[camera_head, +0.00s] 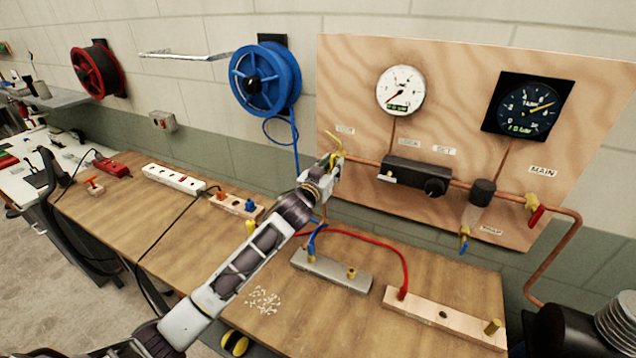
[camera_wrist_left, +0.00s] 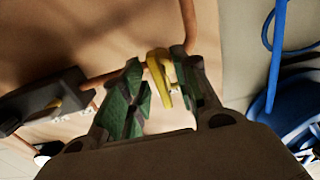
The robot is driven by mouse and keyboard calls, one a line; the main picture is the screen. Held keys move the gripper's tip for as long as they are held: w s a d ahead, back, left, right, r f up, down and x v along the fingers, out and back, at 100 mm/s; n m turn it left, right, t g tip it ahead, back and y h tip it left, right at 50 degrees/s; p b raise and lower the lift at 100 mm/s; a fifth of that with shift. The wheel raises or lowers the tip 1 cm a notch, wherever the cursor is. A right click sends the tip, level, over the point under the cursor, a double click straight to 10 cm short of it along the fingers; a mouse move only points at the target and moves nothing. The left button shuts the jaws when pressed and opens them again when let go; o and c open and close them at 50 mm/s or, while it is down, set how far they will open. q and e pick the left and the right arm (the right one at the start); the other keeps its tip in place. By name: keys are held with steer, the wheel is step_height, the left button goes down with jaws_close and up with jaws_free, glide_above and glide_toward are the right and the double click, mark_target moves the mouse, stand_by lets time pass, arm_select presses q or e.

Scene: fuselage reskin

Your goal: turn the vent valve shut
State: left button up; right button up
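The vent valve has a yellow handle (camera_head: 333,147) at the left end of the copper pipe on the plywood panel, below a small label that is hard to read. My left gripper (camera_head: 335,166) is at this valve and hides part of it. In the left wrist view the yellow handle (camera_wrist_left: 160,80) lies between the two green-padded fingers of my left gripper (camera_wrist_left: 165,95). The fingers are apart, with a visible gap on the left side of the handle. Whether the right finger touches it I cannot tell. My right gripper is not in view.
The plywood panel (camera_head: 455,75) carries a white gauge (camera_head: 400,90), a dark gauge (camera_head: 528,105), a black regulator (camera_head: 415,177) and a red-handled main valve (camera_head: 536,214). A blue hose reel (camera_head: 265,80) hangs left. A metal manifold (camera_head: 335,272) and red hose (camera_head: 385,243) lie on the bench.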

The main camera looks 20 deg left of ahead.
arm_select(q)
steer(key=s+a, duration=0.2)
steer(key=s, duration=0.9)
stand_by(0.4)
steer(key=shift+a, duration=0.1)
steer(key=shift+f, duration=0.1)
